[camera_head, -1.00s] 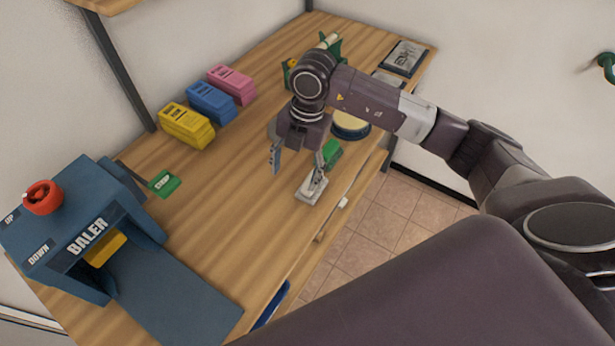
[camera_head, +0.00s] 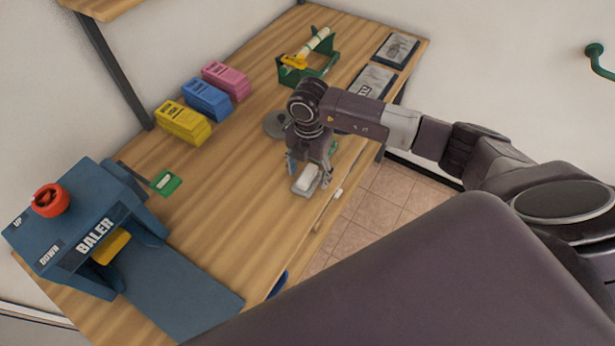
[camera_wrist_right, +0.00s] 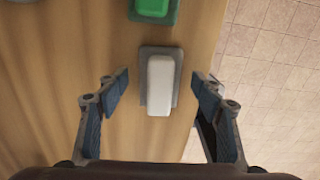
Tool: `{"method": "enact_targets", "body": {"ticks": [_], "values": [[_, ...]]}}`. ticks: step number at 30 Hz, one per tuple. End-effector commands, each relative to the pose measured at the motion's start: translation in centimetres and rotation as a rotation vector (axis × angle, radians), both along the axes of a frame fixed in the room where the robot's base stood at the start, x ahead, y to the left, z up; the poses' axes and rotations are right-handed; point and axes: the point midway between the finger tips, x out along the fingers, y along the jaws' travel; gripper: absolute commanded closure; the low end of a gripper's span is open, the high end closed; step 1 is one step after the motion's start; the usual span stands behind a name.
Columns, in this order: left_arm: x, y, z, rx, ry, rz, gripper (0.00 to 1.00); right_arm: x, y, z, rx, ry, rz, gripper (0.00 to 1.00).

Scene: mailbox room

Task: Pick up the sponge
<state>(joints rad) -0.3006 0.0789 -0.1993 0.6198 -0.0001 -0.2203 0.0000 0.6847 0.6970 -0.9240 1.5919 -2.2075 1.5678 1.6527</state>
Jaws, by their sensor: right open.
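A white rounded block (camera_head: 311,177), which looks like the sponge, lies on a flat grey pad (camera_head: 301,190) near the table's front edge. In the right wrist view the white block (camera_wrist_right: 160,84) sits upright in the picture on the grey pad (camera_wrist_right: 146,58). My right gripper (camera_head: 308,178) points down over it, fingers apart. In the wrist view the open fingertips (camera_wrist_right: 161,88) are to its left and right, with a gap on each side, and nothing is held. My left gripper is out of view.
A green block (camera_wrist_right: 153,7) lies just beyond the pad. The blue baler (camera_head: 90,235) stands at the left of the wooden table (camera_head: 235,190). Yellow, blue and pink boxes (camera_head: 207,98) line the back. A green holder (camera_head: 312,70) stands far off.

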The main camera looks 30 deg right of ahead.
Motion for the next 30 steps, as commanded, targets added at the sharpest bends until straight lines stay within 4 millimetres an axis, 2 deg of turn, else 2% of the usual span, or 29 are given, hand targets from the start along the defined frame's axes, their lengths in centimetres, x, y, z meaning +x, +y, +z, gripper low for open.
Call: {"method": "enact_targets", "body": {"ticks": [2,14,23,30], "values": [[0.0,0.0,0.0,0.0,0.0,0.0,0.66,0.0,0.0,0.0,0.0,0.0,0.0,0.4],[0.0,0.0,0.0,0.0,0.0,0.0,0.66,0.0,0.0,0.0,0.0,0.0,0.0,0.84],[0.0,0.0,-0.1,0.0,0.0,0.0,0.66,0.1,0.0,0.3,0.001,-0.001,-0.001,0.84],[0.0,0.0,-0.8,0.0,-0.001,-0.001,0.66,0.1,0.0,2.4,0.001,-0.004,-0.001,0.84]]}}
